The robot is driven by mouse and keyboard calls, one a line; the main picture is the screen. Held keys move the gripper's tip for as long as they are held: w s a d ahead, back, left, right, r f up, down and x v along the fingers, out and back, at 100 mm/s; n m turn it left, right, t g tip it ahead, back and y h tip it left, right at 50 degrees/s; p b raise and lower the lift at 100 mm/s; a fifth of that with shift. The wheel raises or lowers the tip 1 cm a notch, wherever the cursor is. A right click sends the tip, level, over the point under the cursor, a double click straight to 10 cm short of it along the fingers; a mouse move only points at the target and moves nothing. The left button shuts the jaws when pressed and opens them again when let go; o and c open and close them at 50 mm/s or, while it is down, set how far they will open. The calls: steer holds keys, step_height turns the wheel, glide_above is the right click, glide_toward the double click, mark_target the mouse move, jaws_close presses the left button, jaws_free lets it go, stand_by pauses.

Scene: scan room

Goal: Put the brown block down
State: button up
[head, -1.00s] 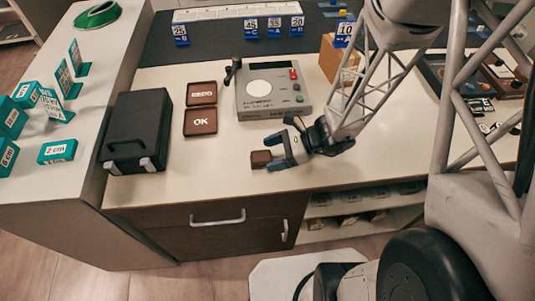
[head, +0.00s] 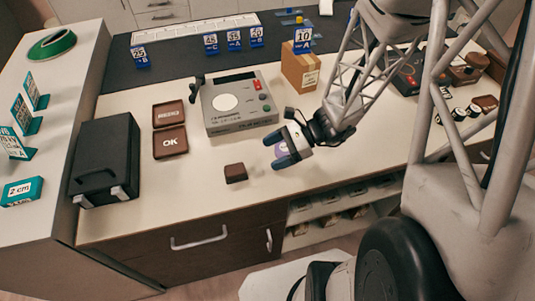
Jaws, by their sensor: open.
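The small brown block (head: 236,173) rests on the pale counter (head: 215,205), close to the front edge above the drawer. My gripper (head: 279,151) is open, to the right of the block and a little farther back. A clear gap lies between its fingers and the block. A purple patch shows between the fingers; I cannot tell what it is.
A black case (head: 105,160) stands to the left. Behind the block are two brown trays, one marked OK (head: 170,142) and one marked REDO (head: 168,113), and a grey device (head: 238,103). A cardboard box (head: 300,70) stands behind my gripper. The counter around the block is clear.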

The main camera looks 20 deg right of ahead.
steer(key=shift+d+r, duration=0.1)
steer(key=shift+d, duration=0.2)
steer(key=shift+r, duration=0.1)
stand_by(0.5)
steer(key=shift+s+a+r+n, duration=0.1)
steer(key=shift+s+r+n, duration=0.05)
steer(key=shift+r+n, duration=0.15)
steer(key=s+d+r+n+t+h, duration=0.1)
steer(key=s+r+n+h, duration=0.4)
steer(key=r+n, duration=0.3)
steer(key=s+d+r+n+t+h, duration=0.1)
steer(key=s+r+n+h, duration=0.4)
steer(key=r, duration=1)
steer(key=n+h, duration=0.3)
steer(key=n, duration=0.1)
steer(key=shift+d+r+t+h, duration=0.2)
steer(key=shift+t+h, duration=0.1)
steer(key=shift+s, duration=0.1)
